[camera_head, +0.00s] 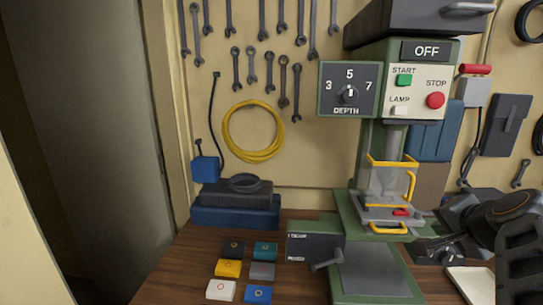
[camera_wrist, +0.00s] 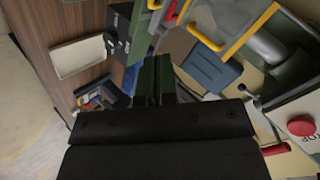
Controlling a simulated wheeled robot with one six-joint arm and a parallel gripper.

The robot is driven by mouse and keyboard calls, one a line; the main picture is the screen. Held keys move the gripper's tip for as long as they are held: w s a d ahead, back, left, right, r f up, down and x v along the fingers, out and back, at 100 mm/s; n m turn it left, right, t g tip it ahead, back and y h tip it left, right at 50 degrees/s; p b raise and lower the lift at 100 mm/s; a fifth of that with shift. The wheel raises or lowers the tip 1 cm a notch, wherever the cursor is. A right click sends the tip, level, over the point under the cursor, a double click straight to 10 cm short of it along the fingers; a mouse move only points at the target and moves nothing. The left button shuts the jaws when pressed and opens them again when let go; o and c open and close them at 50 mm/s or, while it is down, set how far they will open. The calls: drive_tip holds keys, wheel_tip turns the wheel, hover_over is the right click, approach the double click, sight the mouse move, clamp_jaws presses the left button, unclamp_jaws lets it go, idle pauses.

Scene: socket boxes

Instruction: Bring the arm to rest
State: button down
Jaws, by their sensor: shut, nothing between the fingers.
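My gripper (camera_wrist: 156,80) shows in the wrist view with its two dark fingers close together. It is shut and nothing is seen between them. In the head view my dark arm comes in from the right edge, just right of the green press (camera_head: 374,270). The yellow-framed guard (camera_head: 392,182) of the press and its yellow handle stand left of my arm. The guard also shows at the top of the wrist view (camera_wrist: 222,25). My arm hides part of the bench's right side.
Several small boxes, including a yellow one (camera_head: 228,268) and a white one (camera_head: 221,290), lie on the wooden bench left of the press. A pale tray (camera_head: 472,284) lies at the right front. The control panel (camera_head: 418,90) reads OFF. Wrenches hang on the back wall.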

drive_tip(key=s+a+f+n+g, duration=0.3)
drive_tip(key=a+f+n, duration=0.3)
drive_tip(key=a+f, duration=0.3)
drive_tip(key=s+a+f+n+g+y, duration=0.1)
drive_tip(key=s+a+f+n+g, duration=0.2)
drive_tip(key=a+f+n, duration=0.4)
drive_tip(key=shift+s+a+f, duration=0.15)
drive_tip(key=shift+a+f, duration=1.3)
drive_tip(key=shift+a, duration=0.05)
